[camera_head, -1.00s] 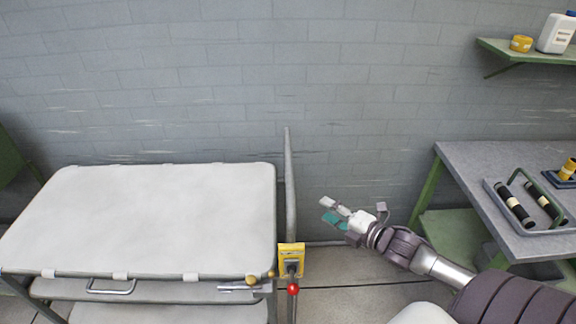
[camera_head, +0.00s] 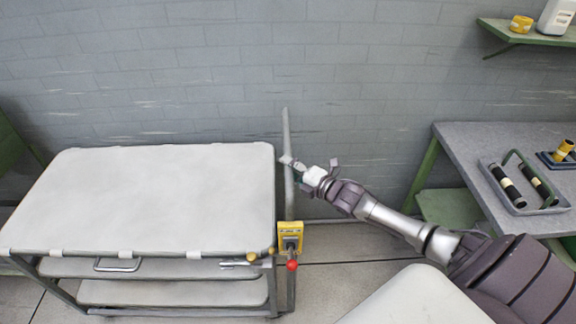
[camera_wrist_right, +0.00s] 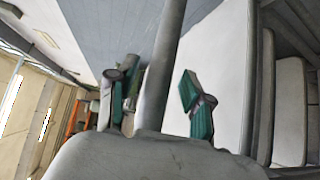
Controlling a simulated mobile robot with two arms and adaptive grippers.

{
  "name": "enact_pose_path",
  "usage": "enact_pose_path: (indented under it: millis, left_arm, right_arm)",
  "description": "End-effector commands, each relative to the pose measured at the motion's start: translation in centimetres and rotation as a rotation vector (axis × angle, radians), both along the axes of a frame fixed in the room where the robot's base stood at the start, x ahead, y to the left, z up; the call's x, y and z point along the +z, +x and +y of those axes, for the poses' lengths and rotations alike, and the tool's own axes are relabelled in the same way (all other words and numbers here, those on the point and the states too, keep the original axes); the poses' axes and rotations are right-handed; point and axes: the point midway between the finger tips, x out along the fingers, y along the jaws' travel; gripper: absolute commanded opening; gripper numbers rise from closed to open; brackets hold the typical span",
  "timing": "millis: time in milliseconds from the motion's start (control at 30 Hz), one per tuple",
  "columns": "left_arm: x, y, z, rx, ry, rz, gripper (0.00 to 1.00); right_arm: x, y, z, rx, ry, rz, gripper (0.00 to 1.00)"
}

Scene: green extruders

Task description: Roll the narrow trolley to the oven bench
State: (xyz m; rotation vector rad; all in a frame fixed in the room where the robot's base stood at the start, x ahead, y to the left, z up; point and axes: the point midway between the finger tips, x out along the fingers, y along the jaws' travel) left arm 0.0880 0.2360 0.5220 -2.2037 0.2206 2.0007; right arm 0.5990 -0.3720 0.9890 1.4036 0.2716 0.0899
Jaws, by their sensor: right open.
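A trolley (camera_head: 150,195) with a pale flat top, lower shelves and a grey tube frame stands at the left and centre in the head view. An upright grey handle bar (camera_head: 287,180) rises at its right end. My right gripper (camera_head: 291,165) is open at this bar. In the right wrist view the bar (camera_wrist_right: 162,70) runs between the two teal-padded fingers, with gaps on both sides. My left gripper is out of view. I cannot tell which bench is the oven bench.
A yellow box (camera_head: 290,237) with a red knob (camera_head: 292,265) sits low by the bar. A grey-topped green bench (camera_head: 460,150) holding a tray (camera_head: 528,208) stands at the right, below a green wall shelf (camera_head: 500,36). Floor shows between trolley and bench.

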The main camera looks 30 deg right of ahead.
Motion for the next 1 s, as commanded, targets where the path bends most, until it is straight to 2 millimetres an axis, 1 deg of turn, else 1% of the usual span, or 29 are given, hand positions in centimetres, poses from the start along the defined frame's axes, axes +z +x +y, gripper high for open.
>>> enact_pose_path:
  millis: [33,133,400,467,700,733,1000]
  left_arm:
    - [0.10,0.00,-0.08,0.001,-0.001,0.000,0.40]
    - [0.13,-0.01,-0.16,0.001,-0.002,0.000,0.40]
    - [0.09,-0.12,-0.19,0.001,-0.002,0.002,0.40]
    - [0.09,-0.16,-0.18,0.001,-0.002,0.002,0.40]
    - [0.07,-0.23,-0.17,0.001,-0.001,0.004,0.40]
    - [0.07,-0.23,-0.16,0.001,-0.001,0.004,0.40]
    - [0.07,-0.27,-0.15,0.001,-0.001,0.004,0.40]
  right_arm:
    - [0.06,0.41,0.08,-0.001,0.000,-0.001,0.51]
    - [-0.04,0.76,0.16,0.000,0.000,0.000,0.51]
    - [-0.12,0.82,0.19,0.000,0.000,0.001,0.51]
    - [-0.12,0.82,0.19,0.000,0.000,0.001,0.42]
    - [-0.12,0.80,0.17,0.000,0.000,0.001,0.02]
    - [-0.12,0.80,0.17,0.000,0.000,0.001,0.00]
    - [-0.14,0.79,0.16,0.000,0.000,0.001,0.00]
